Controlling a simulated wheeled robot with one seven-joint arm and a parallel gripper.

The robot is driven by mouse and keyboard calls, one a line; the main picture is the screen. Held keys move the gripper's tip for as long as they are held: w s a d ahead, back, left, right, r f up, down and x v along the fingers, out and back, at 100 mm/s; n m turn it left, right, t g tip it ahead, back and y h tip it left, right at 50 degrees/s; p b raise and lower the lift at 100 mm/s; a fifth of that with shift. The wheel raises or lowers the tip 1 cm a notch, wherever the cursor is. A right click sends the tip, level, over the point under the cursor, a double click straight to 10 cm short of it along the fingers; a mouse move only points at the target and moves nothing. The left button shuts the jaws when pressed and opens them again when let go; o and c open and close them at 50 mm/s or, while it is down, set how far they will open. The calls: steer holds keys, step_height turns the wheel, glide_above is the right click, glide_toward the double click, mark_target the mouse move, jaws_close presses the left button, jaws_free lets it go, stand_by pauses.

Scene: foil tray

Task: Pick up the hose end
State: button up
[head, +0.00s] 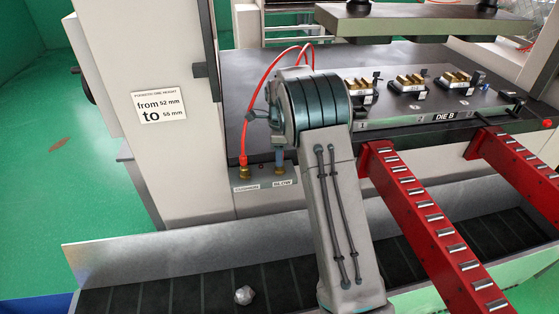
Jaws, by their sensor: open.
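A red hose (250,110) rises from a brass fitting (243,172) on the press front, arches up and passes behind my arm. Two red strands show above the arm's dark joint. The hose's far end is hidden behind the arm, so I cannot tell whether it hangs free or is attached. A second fitting (280,168), labelled BLOW, stands to the right of the first, with a short blue-grey piece above it. My arm fills the middle of the view and hides my gripper. A small dark part shows at the arm's left edge; I cannot tell what it is.
The press bed (420,60) carries several brass-topped blocks and a DIE B label. Two red roller rails (430,225) project forward at right. Below, a dark slatted trough (190,290) holds a crumpled silvery lump (244,295). A pale press column (155,165) stands left; green floor beyond is open.

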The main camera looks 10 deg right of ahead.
step_height(320, 180, down, 3)
steer(key=shift+f, duration=0.2)
jaws_close()
steer(key=shift+r, duration=0.15)
